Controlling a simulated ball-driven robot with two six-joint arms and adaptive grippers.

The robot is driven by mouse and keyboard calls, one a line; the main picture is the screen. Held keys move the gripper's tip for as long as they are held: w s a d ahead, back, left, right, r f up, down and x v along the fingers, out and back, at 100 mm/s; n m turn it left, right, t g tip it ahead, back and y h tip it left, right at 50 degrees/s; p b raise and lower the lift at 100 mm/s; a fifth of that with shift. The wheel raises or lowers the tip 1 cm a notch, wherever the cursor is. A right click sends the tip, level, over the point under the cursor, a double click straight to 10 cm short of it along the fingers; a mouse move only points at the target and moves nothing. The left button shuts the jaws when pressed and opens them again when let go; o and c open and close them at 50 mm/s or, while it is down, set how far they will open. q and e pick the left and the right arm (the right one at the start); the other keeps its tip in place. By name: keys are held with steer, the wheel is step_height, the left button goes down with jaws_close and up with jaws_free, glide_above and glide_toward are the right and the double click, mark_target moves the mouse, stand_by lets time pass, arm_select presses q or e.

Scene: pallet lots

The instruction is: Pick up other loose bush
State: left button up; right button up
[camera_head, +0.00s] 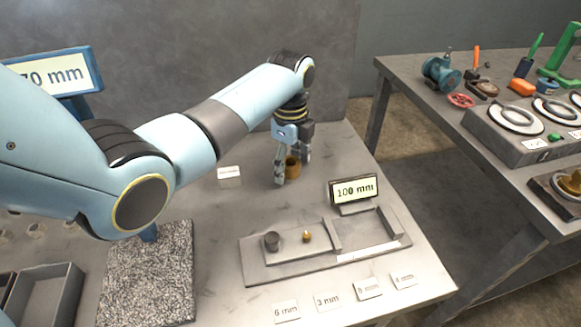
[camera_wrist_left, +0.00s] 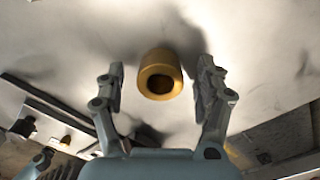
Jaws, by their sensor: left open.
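A loose bush (camera_head: 293,167), a short brass-coloured hollow cylinder, stands on the grey table below my left gripper (camera_head: 293,176). The gripper points down, and its fingers are on either side of the bush. In the left wrist view the bush (camera_wrist_left: 160,74) shows its dark bore, between and slightly beyond the two open fingertips of the gripper (camera_wrist_left: 160,78). There is a visible gap between each finger and the bush. My right gripper is in neither view.
A fixture plate (camera_head: 262,272) with a dark peg and small brass piece lies in front, beside a "100 mm" display (camera_head: 354,190). A speckled slab (camera_head: 150,280) and grey tray (camera_head: 45,290) are at left. A second table (camera_head: 420,85) holds tools.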

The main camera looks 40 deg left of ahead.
arm_select(q)
steer(key=c, duration=1.3)
steer(key=shift+c, duration=0.5)
steer(key=shift+r, duration=0.15)
